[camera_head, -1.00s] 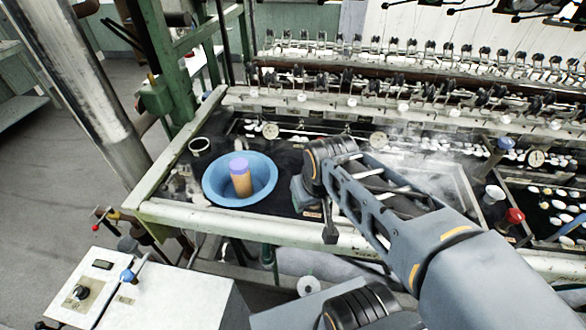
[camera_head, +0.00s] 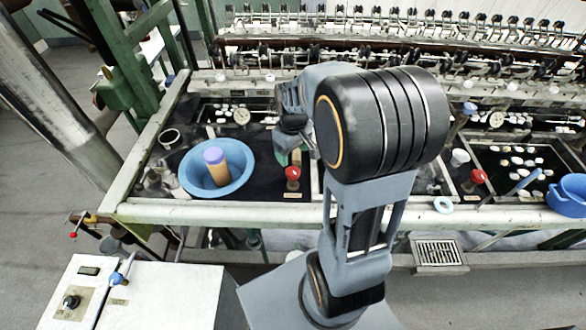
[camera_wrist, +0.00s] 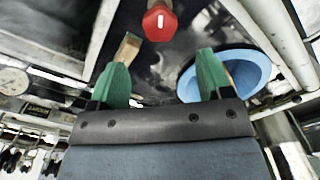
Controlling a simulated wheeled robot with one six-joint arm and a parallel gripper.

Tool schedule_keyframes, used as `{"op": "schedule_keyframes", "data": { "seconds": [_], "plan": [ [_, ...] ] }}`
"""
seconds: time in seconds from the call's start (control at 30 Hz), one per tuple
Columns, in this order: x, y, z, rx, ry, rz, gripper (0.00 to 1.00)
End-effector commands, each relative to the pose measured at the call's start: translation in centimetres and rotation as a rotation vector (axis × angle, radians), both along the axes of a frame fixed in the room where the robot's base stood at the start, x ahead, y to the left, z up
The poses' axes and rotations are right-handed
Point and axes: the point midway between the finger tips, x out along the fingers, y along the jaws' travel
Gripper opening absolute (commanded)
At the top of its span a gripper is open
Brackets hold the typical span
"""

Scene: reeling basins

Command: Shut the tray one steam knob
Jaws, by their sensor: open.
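A red knob (camera_head: 292,174) stands on the dark basin top, to the right of the blue bowl. It also shows in the wrist view (camera_wrist: 159,22), with a white mark on its face, just beyond my fingertips and between their lines. My gripper (camera_head: 288,157) is close behind the knob in the head view and partly hidden by my arm. In the wrist view its green fingers (camera_wrist: 166,62) are spread apart with nothing between them. Whether a finger touches the knob cannot be told. A second red knob (camera_head: 478,176) stands farther right, beyond my arm.
A blue bowl (camera_head: 186,184) with an orange, purple-topped bottle (camera_head: 215,165) inside is left of my gripper. A pale rail (camera_head: 240,214) runs along the front.

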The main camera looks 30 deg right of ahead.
Motion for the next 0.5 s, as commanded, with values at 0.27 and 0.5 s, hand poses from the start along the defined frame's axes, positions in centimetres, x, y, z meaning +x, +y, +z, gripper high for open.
{"op": "schedule_keyframes", "data": {
  "seconds": [0.27,0.5],
  "plan": [
    [-0.1,0.0,-5.2,0.001,0.003,-0.002,0.73],
    [0.0,0.0,-7.7,0.001,0.001,-0.002,0.73]
  ]
}}
